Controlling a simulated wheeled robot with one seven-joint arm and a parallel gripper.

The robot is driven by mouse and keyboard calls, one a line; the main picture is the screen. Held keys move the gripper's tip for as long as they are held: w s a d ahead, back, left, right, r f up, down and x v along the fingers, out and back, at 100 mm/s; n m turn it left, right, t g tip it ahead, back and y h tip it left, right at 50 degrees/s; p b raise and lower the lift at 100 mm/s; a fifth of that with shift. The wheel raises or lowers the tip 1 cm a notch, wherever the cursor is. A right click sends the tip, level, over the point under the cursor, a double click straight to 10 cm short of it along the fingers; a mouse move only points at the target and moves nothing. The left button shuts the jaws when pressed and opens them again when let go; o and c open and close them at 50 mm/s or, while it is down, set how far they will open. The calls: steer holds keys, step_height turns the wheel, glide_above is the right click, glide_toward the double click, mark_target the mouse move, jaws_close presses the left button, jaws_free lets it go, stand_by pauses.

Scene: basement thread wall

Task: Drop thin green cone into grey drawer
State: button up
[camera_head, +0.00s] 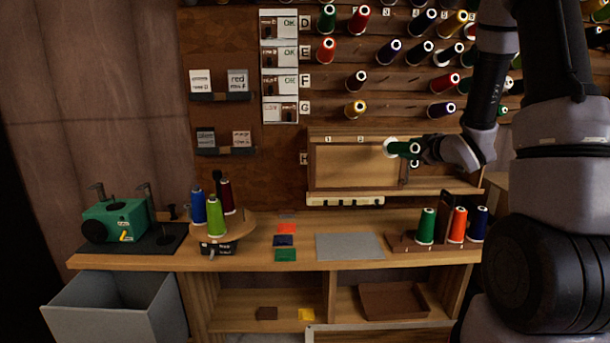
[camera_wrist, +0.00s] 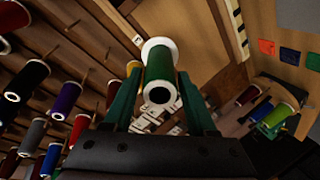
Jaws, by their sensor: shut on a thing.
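My gripper (camera_head: 421,150) is shut on a dark green cone (camera_head: 402,148) with pale ends, held roughly level in front of the wall panel, right of centre. In the wrist view the green cone (camera_wrist: 158,72) sits between the two green fingers, its pale open end toward the camera. The grey drawer (camera_head: 105,308) is at the lower left, pulled out under the bench. Its inside looks empty, though its floor is partly hidden. The gripper is far above and to the right of the drawer.
A round wooden stand (camera_head: 236,229) holds several cones, one light green (camera_head: 216,216). A green machine (camera_head: 115,220) stands above the drawer. A rack at right holds green (camera_head: 426,227), orange (camera_head: 458,225) and blue cones. Wall pegs hold more cones. A grey mat (camera_head: 349,246) lies bare.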

steer(key=shift+n, duration=0.3)
steer(key=a+f, duration=0.1)
steer(key=f, duration=0.1)
steer(key=a+f, duration=0.2)
